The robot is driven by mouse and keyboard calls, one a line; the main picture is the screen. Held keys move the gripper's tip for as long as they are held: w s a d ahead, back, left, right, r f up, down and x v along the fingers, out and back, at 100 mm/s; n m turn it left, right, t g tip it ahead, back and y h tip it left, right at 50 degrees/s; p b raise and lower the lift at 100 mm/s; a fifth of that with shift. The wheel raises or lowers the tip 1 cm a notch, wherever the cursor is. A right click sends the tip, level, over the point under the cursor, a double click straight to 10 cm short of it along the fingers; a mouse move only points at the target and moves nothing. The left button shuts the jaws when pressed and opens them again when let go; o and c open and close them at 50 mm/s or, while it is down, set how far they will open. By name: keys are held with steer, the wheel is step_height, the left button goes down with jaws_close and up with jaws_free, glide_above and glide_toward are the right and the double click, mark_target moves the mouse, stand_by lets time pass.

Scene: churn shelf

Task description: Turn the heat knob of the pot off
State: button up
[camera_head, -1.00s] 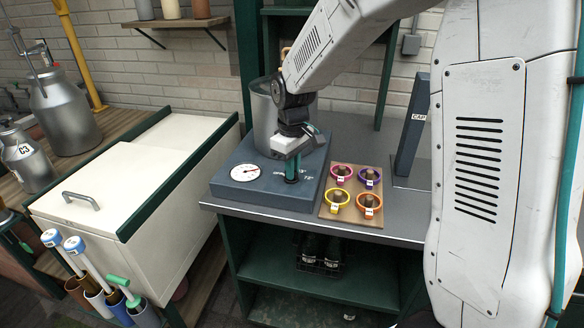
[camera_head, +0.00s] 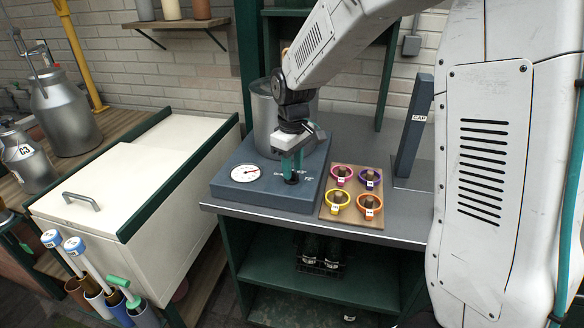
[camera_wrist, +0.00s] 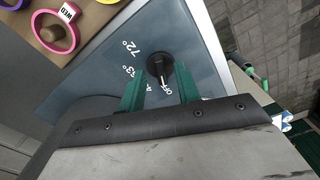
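The heat knob (camera_wrist: 159,63) is small and black, on the blue-grey heater base (camera_head: 225,186). In the wrist view its white pointer line faces the "OFF" marking; other markings include "72°" and "63°". It also shows as a dark spot in the head view (camera_head: 291,180). The metal pot (camera_head: 264,120) stands on the base behind my arm, partly hidden. My gripper (camera_wrist: 159,72) has two teal fingers set apart, one on each side of the knob, with visible gaps. It is open and holds nothing. In the head view it points down over the knob (camera_head: 292,168).
A round white gauge (camera_head: 245,173) is on the base's front left. A wooden board (camera_head: 353,211) with several coloured rings lies to the right. A dark upright panel marked "CAP" (camera_head: 412,135) stands beyond it. A white chest (camera_head: 140,190) is at the left.

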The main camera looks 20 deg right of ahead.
mark_target(293, 173)
step_height(293, 173, up, 7)
steer(key=shift+f, duration=0.1)
stand_by(0.6)
steer(key=shift+s+m, duration=0.25)
steer(key=shift+m, duration=0.05)
steer(key=s+d+r+m, duration=0.1)
steer(key=s+r+m, duration=0.1)
steer(key=s, duration=1.3)
steer(key=s+d+r+m+t, duration=0.1)
steer(key=s+r+m, duration=0.2)
steer(key=s, duration=1.2)
steer(key=shift+d+m, duration=0.25)
steer(key=shift+m, duration=0.15)
